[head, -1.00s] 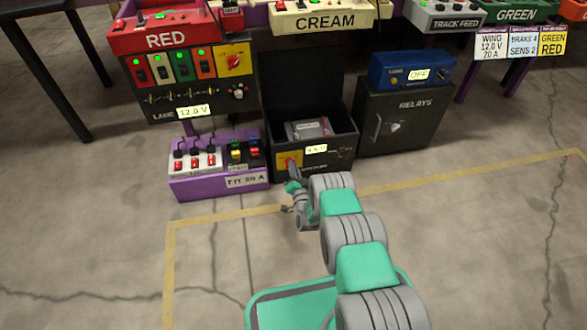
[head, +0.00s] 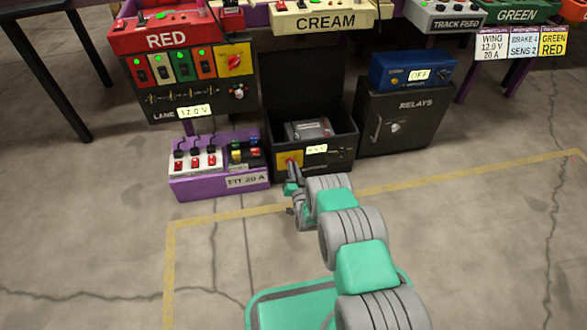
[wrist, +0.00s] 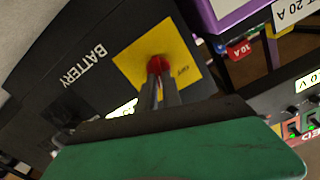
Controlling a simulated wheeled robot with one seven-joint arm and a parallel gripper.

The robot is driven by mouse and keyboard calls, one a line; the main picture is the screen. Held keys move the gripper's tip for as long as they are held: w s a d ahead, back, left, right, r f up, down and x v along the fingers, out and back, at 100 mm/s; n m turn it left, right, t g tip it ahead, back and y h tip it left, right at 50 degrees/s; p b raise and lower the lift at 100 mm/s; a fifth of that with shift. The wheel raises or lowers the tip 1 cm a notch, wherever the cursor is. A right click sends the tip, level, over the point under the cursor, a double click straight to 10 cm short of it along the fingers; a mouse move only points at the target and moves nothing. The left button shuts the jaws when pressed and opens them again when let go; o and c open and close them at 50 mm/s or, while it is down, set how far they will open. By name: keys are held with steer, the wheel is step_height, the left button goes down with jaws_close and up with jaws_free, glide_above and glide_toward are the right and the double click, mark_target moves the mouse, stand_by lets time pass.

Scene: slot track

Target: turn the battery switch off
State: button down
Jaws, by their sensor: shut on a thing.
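The battery switch is a red knob (wrist: 157,63) on a yellow plate (wrist: 186,48), on the front of a black box marked BATTERY. In the head view the yellow plate (head: 282,157) is at the front left of the open black box (head: 340,165). My gripper (wrist: 158,74) is shut on the red knob, its two narrow fingers on either side of it. My gripper (head: 291,166) also shows in the head view, against the plate. The fingers hide part of the knob, so I cannot tell its setting. A small lit display (head: 316,149) is too blurred to read.
A grey battery (head: 308,130) sits inside the box under a raised lid. A purple fuse unit (head: 215,185) stands close on the left, the black RELAYS cabinet (head: 400,135) on the right. The floor in front is open apart from my arm.

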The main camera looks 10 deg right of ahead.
steer(key=n, duration=0.8)
steer(key=a+n, duration=0.1)
steer(key=n, duration=0.3)
steer(key=shift+f+n, duration=0.15)
steer(key=shift+n, duration=0.25)
stand_by(0.3)
steer(key=c, duration=1.5)
jaws_free()
steer(key=shift+s, duration=0.1)
steer(key=s+p, duration=0.5)
steer(key=s, duration=0.2)
steer(key=shift+s, duration=0.3)
